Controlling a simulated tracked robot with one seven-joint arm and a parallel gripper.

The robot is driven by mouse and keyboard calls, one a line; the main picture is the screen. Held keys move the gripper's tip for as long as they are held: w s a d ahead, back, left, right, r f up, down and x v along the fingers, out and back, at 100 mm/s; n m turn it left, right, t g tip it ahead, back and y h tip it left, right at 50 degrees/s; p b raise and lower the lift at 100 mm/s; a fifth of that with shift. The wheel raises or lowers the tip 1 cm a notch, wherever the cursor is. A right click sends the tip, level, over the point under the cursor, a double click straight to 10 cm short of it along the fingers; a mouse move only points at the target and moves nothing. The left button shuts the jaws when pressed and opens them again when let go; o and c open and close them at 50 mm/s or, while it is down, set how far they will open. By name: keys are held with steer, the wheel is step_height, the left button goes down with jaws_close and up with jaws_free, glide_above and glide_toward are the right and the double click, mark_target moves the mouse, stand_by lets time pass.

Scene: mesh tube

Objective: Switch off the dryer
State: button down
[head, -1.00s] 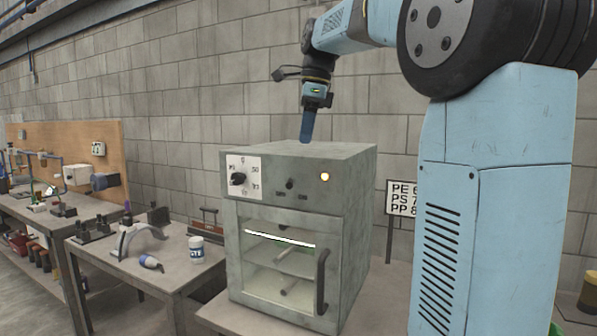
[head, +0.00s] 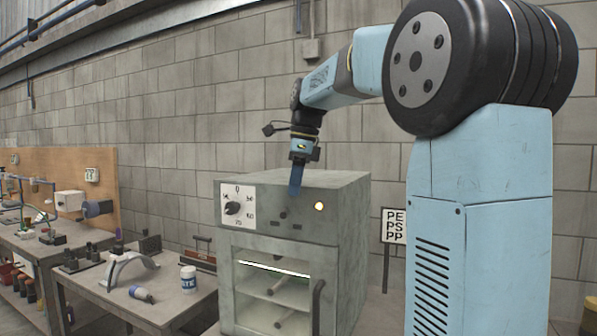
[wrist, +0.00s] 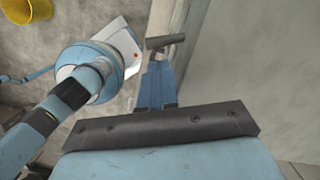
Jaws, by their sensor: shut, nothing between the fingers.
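The dryer (head: 345,215) is a grey metal box with a panel on its front. The panel carries a black dial (head: 233,208) on a white scale, a small dark switch (head: 283,213) and a lit yellowish lamp (head: 319,206). The switch's lever position is too small to tell. My gripper (head: 294,194) is shut and empty. It points down, its tip overlapping the upper panel just above and right of the switch; contact cannot be told. In the wrist view, the blue fingers (wrist: 158,85) lie beside a pale grey surface, with a dark bar (wrist: 165,41) beyond them.
The dryer's glass door below the panel has a dark vertical handle (head: 318,305). A sign with lettering (head: 394,226) stands right of the dryer. A bench at left holds a white jar (head: 188,279) and tools. A yellow bin (wrist: 27,10) shows in the wrist view.

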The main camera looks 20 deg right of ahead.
mark_target(294, 200)
steer(key=shift+w+a+f, duration=0.1)
steer(key=shift+a+f, duration=0.1)
steer(key=shift+f, duration=0.8)
steer(key=shift+a+f, duration=0.15)
steer(key=shift+f, duration=0.85)
steer(key=shift+d, duration=0.15)
